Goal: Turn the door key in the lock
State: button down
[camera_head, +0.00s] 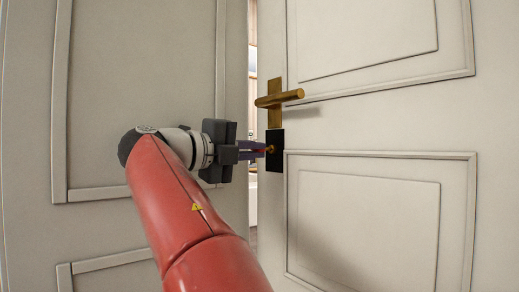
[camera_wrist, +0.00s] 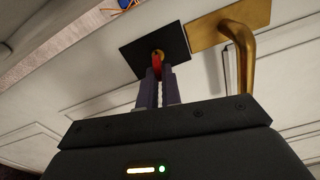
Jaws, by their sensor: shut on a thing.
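The door (camera_head: 370,220) is white and panelled, with a brass lever handle (camera_head: 280,98) above a black lock plate (camera_head: 275,160). In the wrist view the black lock plate (camera_wrist: 140,50) sits beside the brass handle plate (camera_wrist: 212,30). A key (camera_wrist: 157,62), red where it shows, is at the brass keyhole in the lock plate. My gripper (camera_wrist: 157,76) is shut on the key, in line with the lock. In the head view my gripper (camera_head: 264,150) reaches the lock plate from the left. The fingers hide most of the key, and I cannot tell how far it is turned.
A second white panelled leaf (camera_head: 150,80) stands to the left. A narrow gap (camera_head: 252,100) between the leaves shows a lit room beyond. The brass lever sticks out just above my fingers.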

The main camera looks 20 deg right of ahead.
jog(key=shift+w+a+f, duration=0.25)
jog(key=shift+w, duration=0.2)
jog(key=c, duration=1.5)
grip_release()
jog(key=shift+f, duration=0.1)
jog(key=shift+t, duration=0.3)
jog(key=v, duration=0.7)
jog(key=shift+s+a+r, duration=0.25)
jog(key=shift+s+a, duration=0.05)
jog(key=shift+a, duration=0.05)
